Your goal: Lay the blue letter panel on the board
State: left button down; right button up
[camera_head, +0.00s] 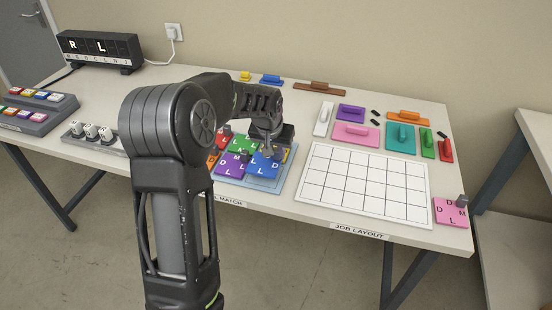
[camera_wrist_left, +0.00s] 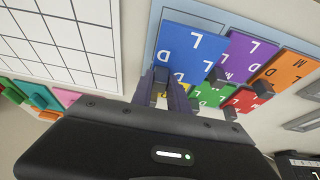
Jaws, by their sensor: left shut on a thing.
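The blue letter panel (camera_head: 264,166) shows letters D and L. It is at the front right of the group of letter panels on the light-blue mat (camera_head: 257,185). My left gripper (camera_head: 268,150) is above it, largely hiding its grip. In the left wrist view the fingers (camera_wrist_left: 165,92) are closed on the grip at the near edge of the blue panel (camera_wrist_left: 193,48). I cannot tell whether the panel touches the mat. The white grid board (camera_head: 364,183) lies right of the mat, its squares empty; part of it also shows in the left wrist view (camera_wrist_left: 65,45). My right gripper is not in view.
Purple (camera_wrist_left: 248,55), orange (camera_wrist_left: 285,75), green and red letter panels crowd beside the blue one. A pink letter panel (camera_head: 451,212) lies at the table's right end. Coloured blocks with grips (camera_head: 400,137) stand behind the grid board. A letter display (camera_head: 100,50) stands at the back left.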

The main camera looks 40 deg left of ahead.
aim_at(276, 159)
pick_arm(q)
jog(key=shift+f, duration=1.6)
jog(key=shift+f, duration=0.15)
jog(key=c, duration=1.3)
grip_release()
jog(key=shift+r, duration=0.25)
jog(key=v, duration=1.1)
jog(key=shift+s+d+r, duration=0.1)
jog(key=shift+s+r, duration=0.05)
jog(key=shift+r, duration=0.25)
